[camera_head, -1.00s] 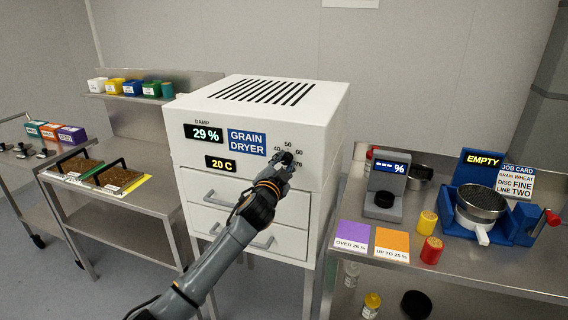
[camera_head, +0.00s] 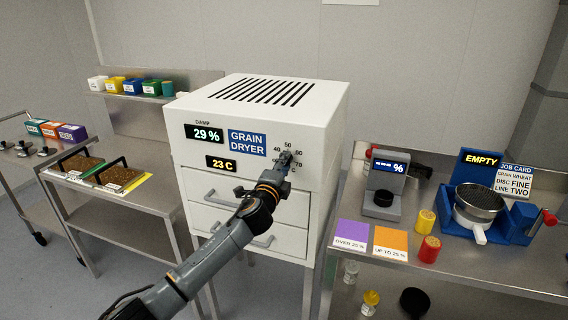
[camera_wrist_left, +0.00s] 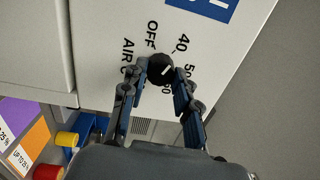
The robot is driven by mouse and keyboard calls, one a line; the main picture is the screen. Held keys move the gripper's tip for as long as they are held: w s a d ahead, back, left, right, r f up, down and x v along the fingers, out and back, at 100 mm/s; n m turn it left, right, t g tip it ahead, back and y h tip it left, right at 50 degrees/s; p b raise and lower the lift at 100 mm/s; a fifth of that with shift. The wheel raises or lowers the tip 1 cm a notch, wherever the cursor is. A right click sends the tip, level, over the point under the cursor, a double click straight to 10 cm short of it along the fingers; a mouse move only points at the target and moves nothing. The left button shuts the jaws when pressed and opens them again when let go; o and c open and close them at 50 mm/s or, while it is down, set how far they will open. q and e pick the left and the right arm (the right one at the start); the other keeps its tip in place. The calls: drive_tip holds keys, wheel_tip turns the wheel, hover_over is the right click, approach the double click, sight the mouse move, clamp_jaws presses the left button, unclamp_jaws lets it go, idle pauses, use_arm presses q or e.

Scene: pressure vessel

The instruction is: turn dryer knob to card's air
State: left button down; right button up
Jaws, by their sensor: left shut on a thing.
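The dryer knob (camera_wrist_left: 160,70) is black and round, with a short white mark slanting up and right, roughly towards 40 and 50. Around it I read OFF, 40, 50, a partly covered 60 and AIR C. My left gripper (camera_wrist_left: 161,78) has one finger on each side of the knob and is shut on it. In the head view my left gripper (camera_head: 285,165) covers most of the knob on the white grain dryer (camera_head: 260,110). The dryer's displays read 29 % and 23 C.
A steel bench (camera_head: 470,266) at the right holds a meter (camera_head: 384,187), purple (camera_head: 351,233) and orange (camera_head: 390,241) cards, yellow and red jars, and a blue machine (camera_head: 466,215) marked EMPTY. Trays with black handles (camera_head: 121,177) lie on the left table.

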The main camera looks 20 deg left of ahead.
use_arm(q)
drive_tip(key=shift+f+m, duration=0.1)
drive_tip(key=shift+m, duration=0.6)
drive_tip(key=c, duration=1)
unclamp_jaws()
drive_tip(key=s, duration=1.2)
drive_tip(key=shift+f, duration=0.25)
drive_tip(key=shift+f, duration=0.15)
